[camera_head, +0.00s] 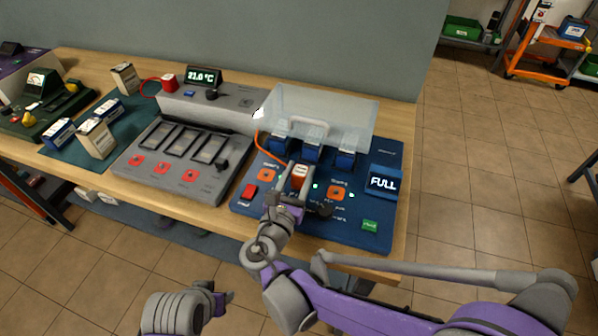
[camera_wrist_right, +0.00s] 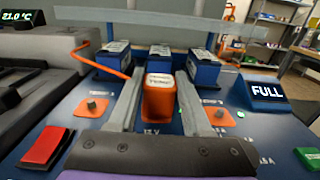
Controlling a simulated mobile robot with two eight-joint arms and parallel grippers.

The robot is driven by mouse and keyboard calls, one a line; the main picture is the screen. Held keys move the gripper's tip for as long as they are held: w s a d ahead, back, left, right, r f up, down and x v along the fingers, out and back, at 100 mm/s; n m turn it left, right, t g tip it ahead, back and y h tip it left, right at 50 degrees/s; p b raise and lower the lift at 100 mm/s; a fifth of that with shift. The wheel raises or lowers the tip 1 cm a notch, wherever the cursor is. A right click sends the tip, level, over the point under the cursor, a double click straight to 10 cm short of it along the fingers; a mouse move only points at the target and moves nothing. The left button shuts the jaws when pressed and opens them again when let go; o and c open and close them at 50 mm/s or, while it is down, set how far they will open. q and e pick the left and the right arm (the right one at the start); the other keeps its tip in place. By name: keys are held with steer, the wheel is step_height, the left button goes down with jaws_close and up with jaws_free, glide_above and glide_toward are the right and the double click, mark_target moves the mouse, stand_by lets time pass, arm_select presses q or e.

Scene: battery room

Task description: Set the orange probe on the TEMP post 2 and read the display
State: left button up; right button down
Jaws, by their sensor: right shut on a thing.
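The orange probe (camera_head: 300,177) is between the fingers of my right gripper (camera_head: 297,190), over the blue panel (camera_head: 238,203). In the right wrist view the probe (camera_wrist_right: 160,98) has a white-labelled top, and my right gripper (camera_wrist_right: 158,88) is shut on it. It stands between two orange-based posts, a left one (camera_wrist_right: 92,108) and a right one (camera_wrist_right: 220,117). The post under the probe is hidden, so I cannot tell whether it is seated. The temperature display (camera_head: 204,76) reads 21.0 °C. My left gripper (camera_head: 221,299) is low, off the table; its jaws are unclear.
Several blue batteries stand behind the probe under a raised clear cover (camera_head: 340,107). A screen reading FULL (camera_head: 383,183), a red switch (camera_head: 249,191) and a green button (camera_head: 370,225) are on the panel. An orange cable (camera_wrist_right: 88,55) runs at left. A grey charger (camera_head: 205,190) stands left.

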steer(key=shift+f, duration=0.4)
steer(key=c, duration=0.6)
jaws_free()
steer(key=shift+b+v, duration=0.3)
steer(key=shift+v, duration=5.2)
steer(key=shift+r, duration=0.1)
